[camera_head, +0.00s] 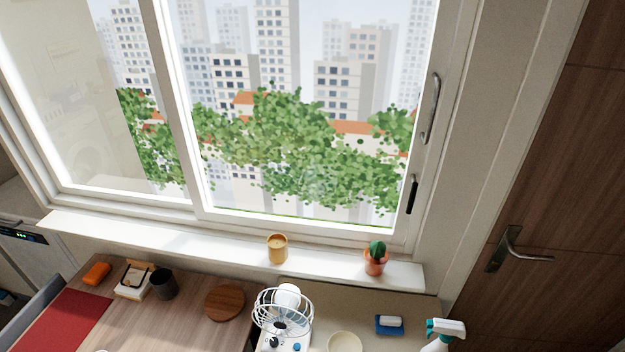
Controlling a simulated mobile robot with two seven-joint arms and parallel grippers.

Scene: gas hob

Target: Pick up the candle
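The candle (277,248) is a short amber-yellow cylinder with a pale top. It stands upright on the white window sill (180,238), below the large window and near the sill's middle right. Nothing covers it in the head view. Neither of my grippers shows in this view, so their distance from the candle cannot be seen.
A potted cactus (375,258) stands right of the candle on the sill. A white fan (284,312) rises just below it. A round wooden board (225,302), dark cup (163,284), bowl (344,342), sponge (389,324) and spray bottle (441,334) stand lower down. A door handle (503,250) juts out at right.

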